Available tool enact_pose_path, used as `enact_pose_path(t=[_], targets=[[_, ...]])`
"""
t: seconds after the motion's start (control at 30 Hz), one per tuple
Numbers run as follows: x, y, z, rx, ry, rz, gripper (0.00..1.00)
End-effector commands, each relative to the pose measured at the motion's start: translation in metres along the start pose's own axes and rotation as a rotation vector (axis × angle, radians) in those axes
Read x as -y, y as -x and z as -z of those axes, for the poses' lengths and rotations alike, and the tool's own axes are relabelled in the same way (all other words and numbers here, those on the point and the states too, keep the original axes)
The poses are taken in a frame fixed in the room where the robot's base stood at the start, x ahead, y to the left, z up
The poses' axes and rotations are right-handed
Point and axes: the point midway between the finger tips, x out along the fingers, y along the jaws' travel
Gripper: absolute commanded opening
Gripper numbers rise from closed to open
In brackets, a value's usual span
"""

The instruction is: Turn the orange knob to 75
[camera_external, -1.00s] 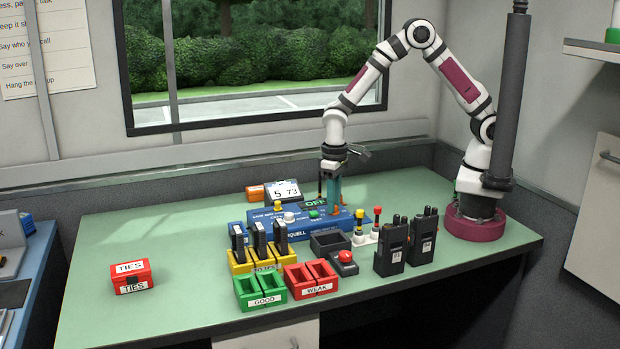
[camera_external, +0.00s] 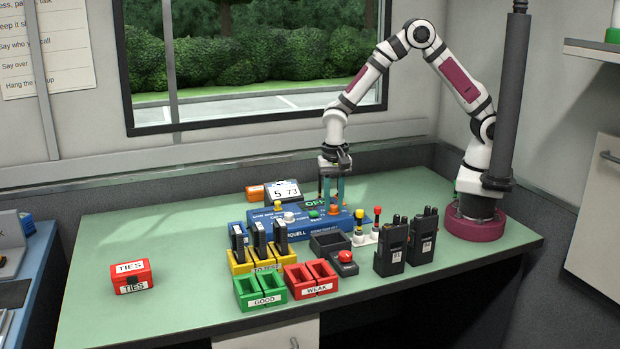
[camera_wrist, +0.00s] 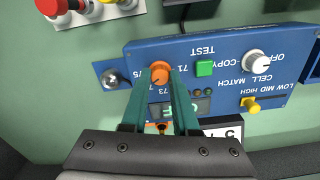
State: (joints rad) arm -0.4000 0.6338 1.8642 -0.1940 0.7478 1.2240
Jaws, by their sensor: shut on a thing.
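The orange knob (camera_external: 333,210) is at the right end of the blue panel box (camera_external: 270,223). In the wrist view the orange knob (camera_wrist: 160,72) sits among the printed marks 71, 73 and 75. My gripper (camera_external: 332,203) points down over it, with one green finger on each side. In the wrist view my gripper (camera_wrist: 160,80) has its fingertips against the knob's sides. I cannot clearly tell which mark the knob points to. A dark display (camera_external: 315,203) with green lettering, reading OFF, is partly behind the fingers.
A white knob (camera_wrist: 257,63), green button (camera_wrist: 205,68) and yellow switch (camera_wrist: 252,104) share the panel. A red button (camera_external: 345,256), coloured plugs (camera_external: 359,214) and radios (camera_external: 391,246) stand in front and right.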

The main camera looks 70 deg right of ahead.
Motion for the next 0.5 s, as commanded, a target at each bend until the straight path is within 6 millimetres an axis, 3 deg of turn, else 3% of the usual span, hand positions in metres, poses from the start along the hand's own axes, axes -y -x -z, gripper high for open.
enact_pose_path(t=[0.5], targets=[[-0.0003, 0.0004, -0.0004, 0.001, -0.368, -0.001, 0.00]])
